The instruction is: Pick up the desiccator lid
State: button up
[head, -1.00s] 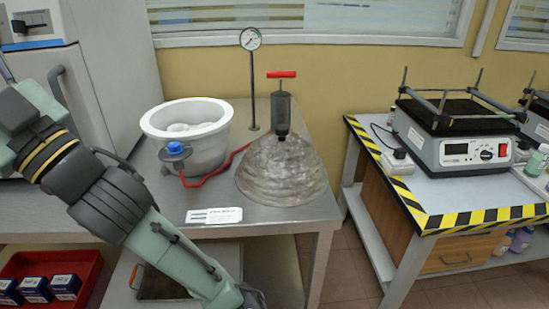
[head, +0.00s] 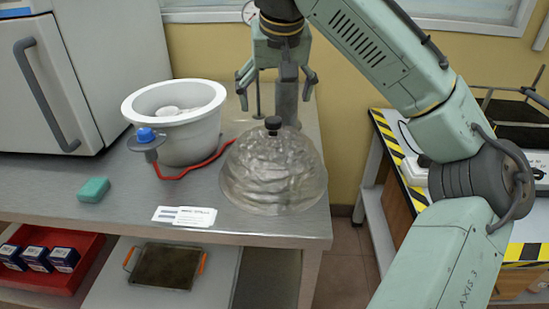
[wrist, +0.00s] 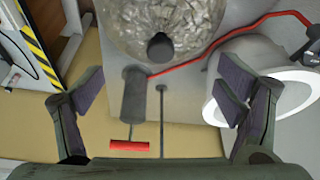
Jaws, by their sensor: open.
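The desiccator lid (head: 273,175) is a clear, wrinkled-looking dome with a black knob on top. It stands on the grey metal bench near its right end. It shows at the top of the wrist view (wrist: 160,20), its knob nearly centred. My gripper (head: 276,88) is open and empty, fingers pointing down. In the head view it appears above the knob, apart from the lid. In the wrist view the knob lies beyond the gap between the fingers (wrist: 160,85). The white desiccator bowl (head: 176,145) stands left of the lid, with white pieces inside.
A hand pump (wrist: 135,95) with a red handle stands close beside the lid, partly hidden by my gripper in the head view. A thin gauge stand (wrist: 162,115) is near it. A red hose (head: 200,165) runs to the bowl. A green block (head: 94,190) lies left.

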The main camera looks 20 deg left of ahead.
aim_at(273, 120)
jog(key=p+x, duration=0.1)
jog(key=x, duration=0.7)
jog(key=shift+w+a+f, duration=0.15)
jog(key=shift+f, duration=0.15)
jog(key=shift+c, duration=0.5)
grip_shut()
dwell(0.4)
